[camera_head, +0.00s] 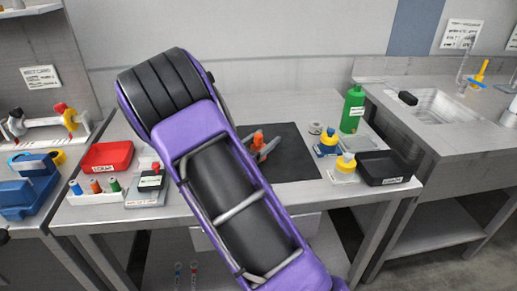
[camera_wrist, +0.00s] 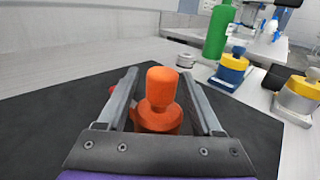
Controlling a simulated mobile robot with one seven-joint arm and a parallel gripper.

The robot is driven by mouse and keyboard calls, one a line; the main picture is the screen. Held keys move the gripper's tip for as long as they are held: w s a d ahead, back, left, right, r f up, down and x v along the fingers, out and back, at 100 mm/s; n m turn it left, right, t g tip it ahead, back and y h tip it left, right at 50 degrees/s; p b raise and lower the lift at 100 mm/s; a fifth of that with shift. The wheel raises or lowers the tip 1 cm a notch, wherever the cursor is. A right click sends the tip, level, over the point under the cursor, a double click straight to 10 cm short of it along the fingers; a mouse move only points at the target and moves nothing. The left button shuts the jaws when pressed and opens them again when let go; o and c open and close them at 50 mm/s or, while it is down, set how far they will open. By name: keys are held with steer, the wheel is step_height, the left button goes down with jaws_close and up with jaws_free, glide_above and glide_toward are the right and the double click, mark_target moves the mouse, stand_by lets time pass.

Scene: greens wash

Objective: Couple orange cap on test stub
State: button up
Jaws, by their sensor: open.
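An orange piece with a narrow round top and a wider lower part (camera_wrist: 160,88) stands upright on the black mat in the wrist view. It also shows in the head view (camera_head: 258,138). I cannot tell whether it is the cap, the stub or both together. My gripper (camera_wrist: 159,76) is open, one finger on each side of this piece; it also shows in the head view (camera_head: 264,147). Gaps show between the fingers and the narrow top. The lower part is partly hidden by the gripper body. A small orange cylinder (camera_head: 95,186) stands in a white rack at the left.
The black mat (camera_head: 293,158) has clear room on its right. A green bottle (camera_head: 353,110), a blue-and-yellow fixture (camera_head: 328,143), a yellow-topped fixture (camera_head: 345,165) and a black tray (camera_head: 385,170) stand beyond it. A red tray (camera_head: 107,156) is at the left. A sink is far right.

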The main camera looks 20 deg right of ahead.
jaws_close()
stand_by(0.3)
step_height(320, 180, up, 10)
steer(key=p, duration=0.2)
stand_by(0.3)
